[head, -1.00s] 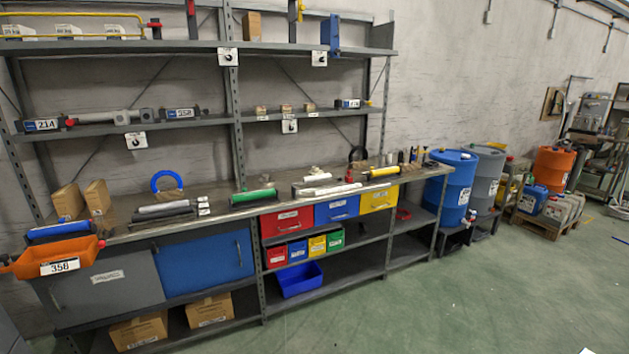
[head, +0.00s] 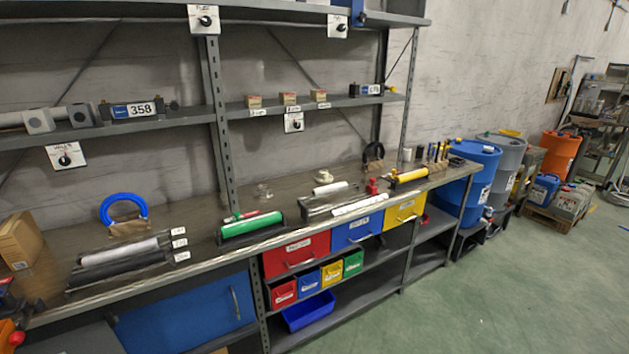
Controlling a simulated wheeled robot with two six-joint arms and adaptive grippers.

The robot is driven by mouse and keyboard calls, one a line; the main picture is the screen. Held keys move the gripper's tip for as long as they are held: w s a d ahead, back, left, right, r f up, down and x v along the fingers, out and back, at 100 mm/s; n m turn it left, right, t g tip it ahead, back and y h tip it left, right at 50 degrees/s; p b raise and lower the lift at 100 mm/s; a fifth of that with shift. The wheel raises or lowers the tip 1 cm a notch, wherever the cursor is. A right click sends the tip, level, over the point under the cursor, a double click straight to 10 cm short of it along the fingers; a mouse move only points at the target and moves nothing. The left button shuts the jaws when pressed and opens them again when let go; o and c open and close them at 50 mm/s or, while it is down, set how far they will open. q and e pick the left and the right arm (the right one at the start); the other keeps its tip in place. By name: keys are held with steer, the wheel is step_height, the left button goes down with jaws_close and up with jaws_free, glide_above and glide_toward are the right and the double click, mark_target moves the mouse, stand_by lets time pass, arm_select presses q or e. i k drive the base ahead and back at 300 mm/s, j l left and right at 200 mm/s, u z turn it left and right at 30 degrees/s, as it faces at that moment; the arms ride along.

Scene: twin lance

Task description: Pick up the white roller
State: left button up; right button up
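Two white rollers lie on the workbench above the drawers: one (head: 360,205) near the front edge, the other (head: 330,188) just behind it, by a dark rack. A pale grey-white roller (head: 120,251) lies on a dark rack further left, beside small white labels. I cannot tell from the view which one the task names. Neither of my grippers is in view.
The workbench (head: 200,262) also holds a green roller (head: 250,225), a yellow roller (head: 409,175), a blue ring (head: 124,209) and a cardboard box (head: 18,240). A shelf (head: 190,122) hangs above.

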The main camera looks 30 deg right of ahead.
mark_target(332, 187)
steer(key=i+l, duration=0.15)
steer(key=l, duration=0.2)
steer(key=i+l+u, duration=0.1)
steer(key=l, duration=0.3)
steer(key=i+l, duration=0.15)
steer(key=l, duration=0.2)
steer(key=i+l+u, duration=0.1)
steer(key=l, duration=0.3)
steer(key=i+l, duration=0.15)
steer(key=l, duration=0.2)
